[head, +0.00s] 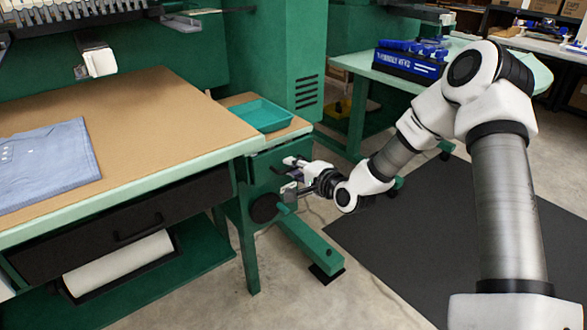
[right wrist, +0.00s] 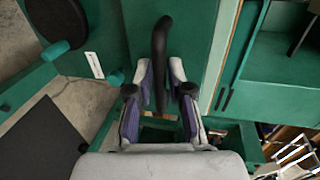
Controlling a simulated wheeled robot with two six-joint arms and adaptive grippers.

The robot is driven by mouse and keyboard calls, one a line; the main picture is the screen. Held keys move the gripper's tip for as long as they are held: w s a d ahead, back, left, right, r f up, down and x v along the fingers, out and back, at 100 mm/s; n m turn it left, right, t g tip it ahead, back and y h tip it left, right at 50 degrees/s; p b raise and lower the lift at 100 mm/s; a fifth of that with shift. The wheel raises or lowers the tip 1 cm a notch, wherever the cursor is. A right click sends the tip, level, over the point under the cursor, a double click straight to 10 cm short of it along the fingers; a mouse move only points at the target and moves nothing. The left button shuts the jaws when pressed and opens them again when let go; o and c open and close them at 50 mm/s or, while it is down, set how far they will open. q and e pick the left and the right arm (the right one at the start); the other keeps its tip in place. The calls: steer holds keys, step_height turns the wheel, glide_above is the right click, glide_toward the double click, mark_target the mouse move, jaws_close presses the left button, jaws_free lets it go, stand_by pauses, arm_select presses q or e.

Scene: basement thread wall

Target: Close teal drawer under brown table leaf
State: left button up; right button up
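The brown table leaf (head: 289,132) is at the right end of the big table, with a teal drawer front (head: 262,172) below it. In the head view my right gripper (head: 286,175) is at this front and hides part of it. In the right wrist view, a dark curved handle (right wrist: 161,40) stands on the teal front (right wrist: 196,38). My right gripper (right wrist: 162,75) has its fingers apart, one on each side of the handle. Whether they touch it is unclear. How far the drawer stands out is hard to tell. My left gripper is not in view.
A teal tray (head: 262,116) lies on the leaf. A folded blue shirt (head: 45,165) lies on the big brown table (head: 150,112). A green foot bar (head: 310,245) runs along the floor below my right gripper. A dark mat (head: 400,230) covers floor to the right.

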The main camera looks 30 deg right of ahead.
jaws_close()
steer(key=shift+b+x, duration=0.5)
steer(key=shift+x, duration=0.45)
steer(key=shift+w+r, duration=0.2)
steer(key=shift+r, duration=0.1)
steer(key=shift+o, duration=1.8)
jaws_free()
steer(key=o, duration=0.3)
steer(key=shift+w+f, duration=0.1)
steer(key=shift+w, duration=0.05)
